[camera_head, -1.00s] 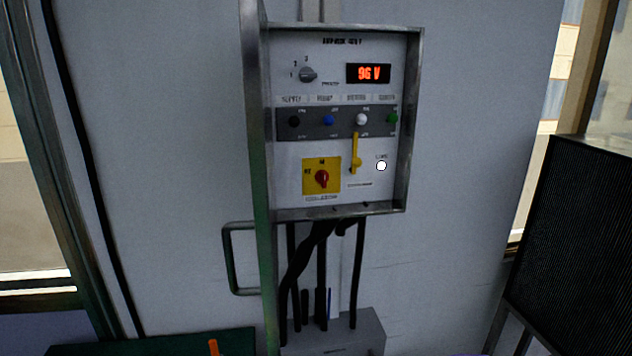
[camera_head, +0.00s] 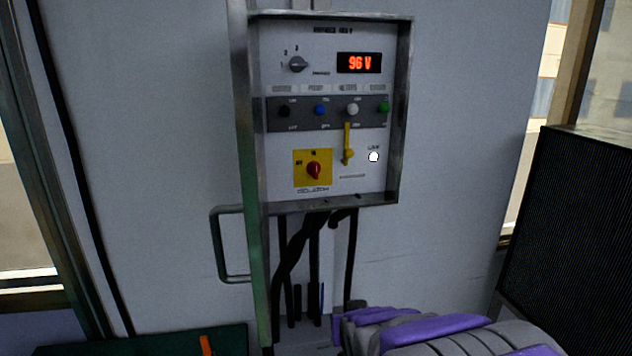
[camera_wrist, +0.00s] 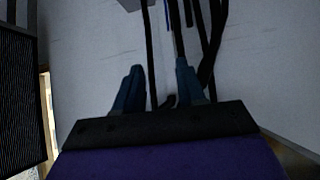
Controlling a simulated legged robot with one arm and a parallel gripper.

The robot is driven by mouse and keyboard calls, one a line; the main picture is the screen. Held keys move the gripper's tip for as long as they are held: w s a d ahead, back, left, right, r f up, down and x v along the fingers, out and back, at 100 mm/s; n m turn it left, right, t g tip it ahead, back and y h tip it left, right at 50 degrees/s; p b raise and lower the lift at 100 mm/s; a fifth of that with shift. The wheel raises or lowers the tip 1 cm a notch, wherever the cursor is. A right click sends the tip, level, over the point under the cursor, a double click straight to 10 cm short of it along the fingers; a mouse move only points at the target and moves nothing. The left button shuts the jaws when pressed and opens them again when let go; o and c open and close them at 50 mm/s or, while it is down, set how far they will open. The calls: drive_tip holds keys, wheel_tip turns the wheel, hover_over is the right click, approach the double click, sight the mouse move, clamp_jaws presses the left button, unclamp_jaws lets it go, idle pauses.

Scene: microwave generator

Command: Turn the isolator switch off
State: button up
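The isolator switch (camera_head: 314,170) is a red rotary knob on a yellow square plate, low on the left of the control panel (camera_head: 370,180) in the head view. Its knob looks roughly upright; the small markings are too blurred to read surely. My gripper (camera_wrist: 160,66) shows in the wrist view with two dark blue fingers apart and nothing seen between them. In the head view my grey and purple arm is at the bottom right, below the panel and the switch. The switch is not seen in the wrist view.
A yellow lever (camera_head: 347,145) sits right of the switch, beside a lit white lamp (camera_head: 373,157). Dark cables (camera_head: 315,255) hang below the panel. A green-edged metal door (camera_head: 245,180) stands open at its left, with a handle (camera_head: 216,250).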

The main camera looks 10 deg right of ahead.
drive_tip(key=w+d+r+t+b, duration=0.1)
drive_tip(key=w+r+t, duration=0.5)
drive_tip(key=w, duration=0.4)
drive_tip(key=n+t+y+b, duration=0.2)
drive_tip(key=t, duration=0.5)
approach(316, 174)
drive_tip(key=b+x, duration=0.2)
drive_tip(key=x, duration=0.5)
drive_tip(key=shift+w+r, duration=0.2)
drive_tip(key=shift+w, duration=0.55)
drive_tip(key=shift+w+r, duration=0.2)
drive_tip(key=shift+r, duration=0.1)
drive_tip(key=shift+c, duration=0.4)
clamp_jaws()
